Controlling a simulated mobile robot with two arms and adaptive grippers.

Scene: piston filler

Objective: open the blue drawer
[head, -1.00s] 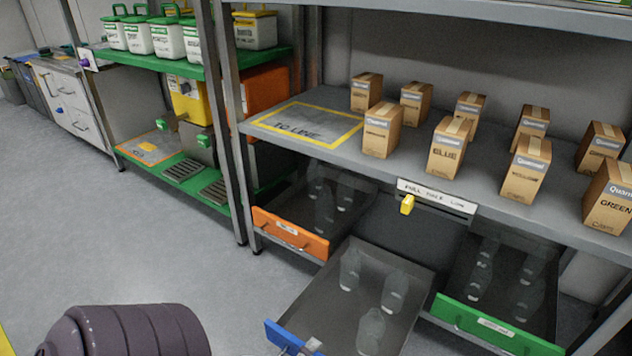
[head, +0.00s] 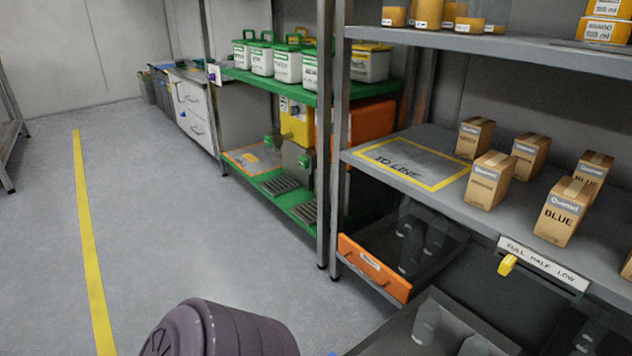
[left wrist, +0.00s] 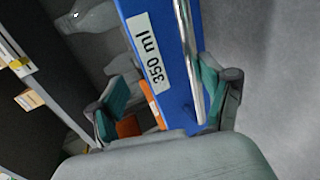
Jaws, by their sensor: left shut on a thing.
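The blue drawer is pulled out under the shelf; its dark tray (head: 390,335) shows at the bottom of the head view with clear bottles in it. Its front is almost wholly below the picture edge there. In the left wrist view the blue front (left wrist: 165,30) fills the middle, with a white "350 ml" label (left wrist: 154,60) and a metal bar handle (left wrist: 190,55). My left gripper (left wrist: 165,92) has one finger on each side of the front and handle and is shut on the drawer; the exact contact is partly hidden. My right gripper is not in view.
The orange drawer (head: 373,268) stands partly open to the left. Small cartons (head: 492,180) stand on the shelf. The floor to the left (head: 170,230) is clear.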

